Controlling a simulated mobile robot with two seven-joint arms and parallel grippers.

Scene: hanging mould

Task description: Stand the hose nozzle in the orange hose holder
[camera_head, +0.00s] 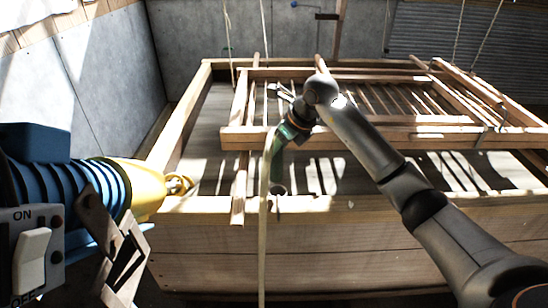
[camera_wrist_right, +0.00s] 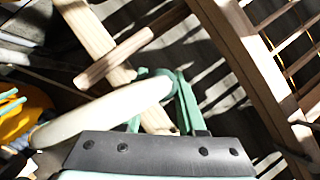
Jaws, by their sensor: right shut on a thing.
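My right gripper (camera_head: 277,172), with green fingers, is over the near part of the wooden frame in the head view. In the right wrist view its fingers (camera_wrist_right: 183,100) are shut on the end of a pale tube, the hose nozzle (camera_wrist_right: 110,108). The pale hose (camera_head: 263,225) hangs from there in front of the wooden box. The nozzle tip is partly hidden by the fingers. A yellow-orange thing (camera_wrist_right: 22,115) at the left edge of the wrist view may be the holder; I cannot tell.
A large wooden box (camera_head: 310,255) fills the middle, with a slatted wooden frame (camera_head: 340,137) hanging over it on ropes. A blue corrugated machine with a yellow end (camera_head: 145,190) and an ON/OFF switch (camera_head: 32,255) stands close at the left.

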